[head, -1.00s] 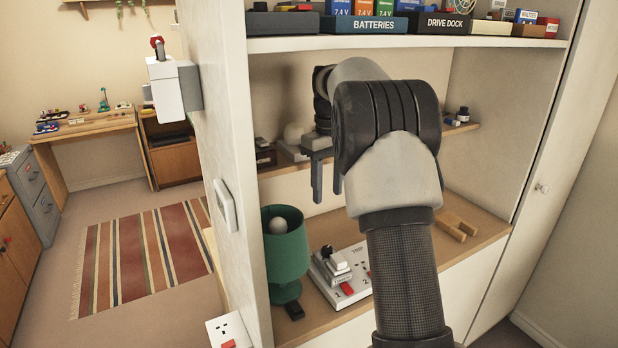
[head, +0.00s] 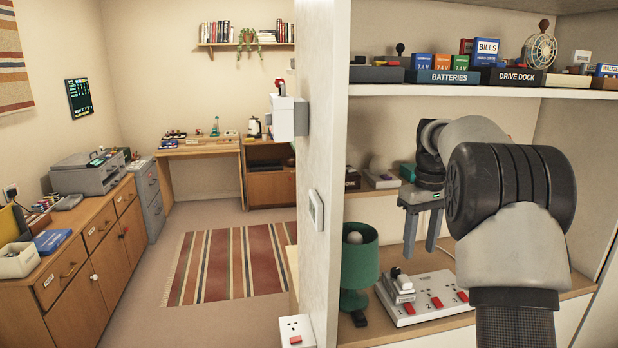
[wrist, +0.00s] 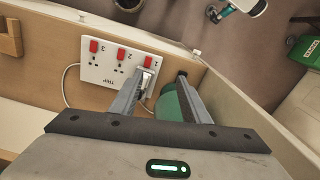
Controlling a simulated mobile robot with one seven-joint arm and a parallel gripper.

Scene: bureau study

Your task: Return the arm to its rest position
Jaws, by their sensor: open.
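My arm reaches into the shelf unit on the right of the head view. My gripper (head: 421,235) points down with its two fingers apart and nothing between them. It hangs above the lower shelf, over the white socket strip (head: 425,298) and right of the green lamp (head: 360,265). In the wrist view my gripper (wrist: 160,92) also shows open and empty. The socket strip (wrist: 108,65) there has red switches and a plug in one end, partly hidden behind a finger. The green lamp (wrist: 172,103) shows between and behind the fingers.
The unit's upright side panel (head: 325,130) stands close left of the lamp. An upper shelf (head: 480,91) with labelled battery and drive dock boxes runs above my arm. The floor around the striped rug (head: 230,262) is clear.

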